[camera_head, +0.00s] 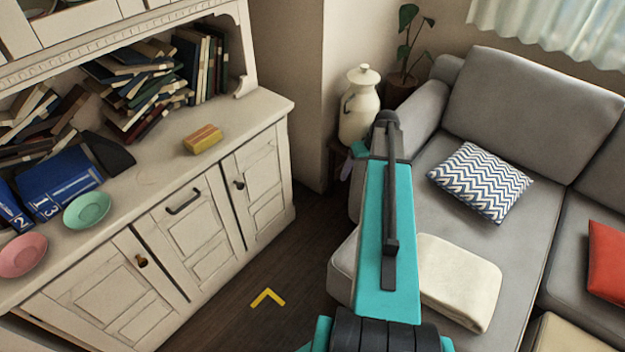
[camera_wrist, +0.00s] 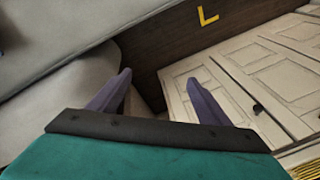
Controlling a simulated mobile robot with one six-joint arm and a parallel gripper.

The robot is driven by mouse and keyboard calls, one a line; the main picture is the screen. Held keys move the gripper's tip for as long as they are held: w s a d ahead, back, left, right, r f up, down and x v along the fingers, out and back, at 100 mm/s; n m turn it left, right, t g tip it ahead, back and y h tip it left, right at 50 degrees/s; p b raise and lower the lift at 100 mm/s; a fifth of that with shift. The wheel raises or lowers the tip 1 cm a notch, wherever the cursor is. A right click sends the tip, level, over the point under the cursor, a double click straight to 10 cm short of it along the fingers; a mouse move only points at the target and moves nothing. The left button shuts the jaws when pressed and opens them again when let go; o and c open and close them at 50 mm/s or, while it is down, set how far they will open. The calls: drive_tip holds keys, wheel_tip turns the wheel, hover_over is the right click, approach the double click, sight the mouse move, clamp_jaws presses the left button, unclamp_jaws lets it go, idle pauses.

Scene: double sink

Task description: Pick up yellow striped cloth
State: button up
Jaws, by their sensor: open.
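The yellow striped cloth (camera_head: 202,139) lies as a small folded block, yellow with orange-brown bands, on top of the white sideboard (camera_head: 258,118), in front of the books. A yellow striped patch (camera_wrist: 306,160), which looks like the same cloth, shows at the bottom right corner of the wrist view. My gripper (camera_wrist: 157,82) is open and empty, its two purple fingers spread over the gap between the sofa and the sideboard. In the head view my arm mostly hides the gripper, which is well to the right of the cloth.
Leaning books (camera_head: 140,85) crowd the shelf behind the cloth. A green bowl (camera_head: 87,210) and a pink bowl (camera_head: 22,255) stand near the sideboard's front left. A white jug (camera_head: 360,105) and the grey sofa (camera_head: 430,185) are at right. The sideboard top right of the cloth is clear.

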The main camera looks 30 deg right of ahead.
drive_tip(key=s+d+r+t+h, duration=0.1)
drive_tip(key=s+d+r, duration=0.3)
drive_tip(key=d+r, duration=0.4)
drive_tip(key=s+d+r+t+h, duration=0.1)
drive_tip(key=s+d+r, duration=0.3)
drive_tip(key=d+r, duration=0.4)
drive_tip(key=s+d+r+t+h, duration=0.1)
drive_tip(key=s+d+r, duration=0.4)
drive_tip(key=d+r, duration=0.4)
drive_tip(key=shift+d+m+b, duration=0.3)
drive_tip(key=shift+d+b, duration=0.1)
drive_tip(key=shift+d, duration=0.15)
